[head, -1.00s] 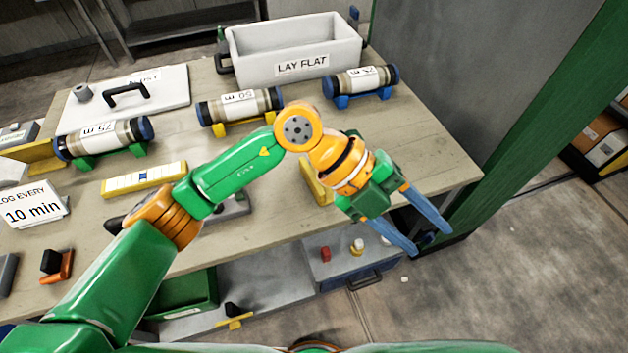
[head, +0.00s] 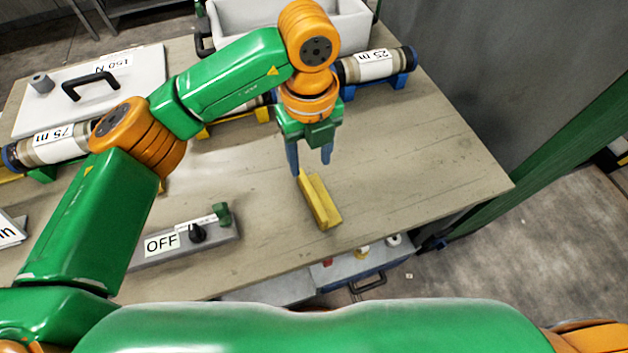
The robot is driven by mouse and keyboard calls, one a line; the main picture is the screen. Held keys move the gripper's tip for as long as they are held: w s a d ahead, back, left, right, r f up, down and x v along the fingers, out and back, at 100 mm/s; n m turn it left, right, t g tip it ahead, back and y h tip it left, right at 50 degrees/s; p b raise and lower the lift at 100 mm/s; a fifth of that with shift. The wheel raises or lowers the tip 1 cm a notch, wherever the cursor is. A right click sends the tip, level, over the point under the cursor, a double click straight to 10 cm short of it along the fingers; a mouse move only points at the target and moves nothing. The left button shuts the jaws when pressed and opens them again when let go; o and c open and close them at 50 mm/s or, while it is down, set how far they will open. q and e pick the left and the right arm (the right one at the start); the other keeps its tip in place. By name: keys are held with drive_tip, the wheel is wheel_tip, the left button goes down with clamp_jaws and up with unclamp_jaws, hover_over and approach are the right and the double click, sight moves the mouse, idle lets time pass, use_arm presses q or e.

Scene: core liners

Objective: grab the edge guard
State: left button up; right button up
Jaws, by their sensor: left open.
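The edge guard (head: 321,203) looks to be the yellow angled strip lying on the wooden bench, right of the middle. My left gripper (head: 311,168) hangs just beyond its far end with its blue fingers pointing down. The fingers are apart and nothing shows between them. The left fingertip comes close to the guard's far end in the picture; I cannot tell whether it touches. My right gripper is out of view.
The bench (head: 430,170) is clear to the right of the guard. A grey panel with an OFF label (head: 161,243) lies to its left. Behind stand a core liner marked 25 m (head: 375,66) on a blue cradle and a white bin (head: 350,25).

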use_arm(q)
drive_tip(key=b, duration=0.5)
hover_over(311, 194)
drive_tip(key=f, duration=0.6)
drive_tip(key=shift+s, duration=0.2)
drive_tip(key=shift+w+f, duration=0.1)
drive_tip(key=shift+f+p, duration=0.35)
wheel_tip(311, 194, down, 6)
drive_tip(key=shift+r+p, duration=0.25)
drive_tip(key=shift+p, duration=0.85)
drive_tip(key=shift+w+f, duration=0.1)
drive_tip(key=shift+f, duration=0.15)
clamp_jaws()
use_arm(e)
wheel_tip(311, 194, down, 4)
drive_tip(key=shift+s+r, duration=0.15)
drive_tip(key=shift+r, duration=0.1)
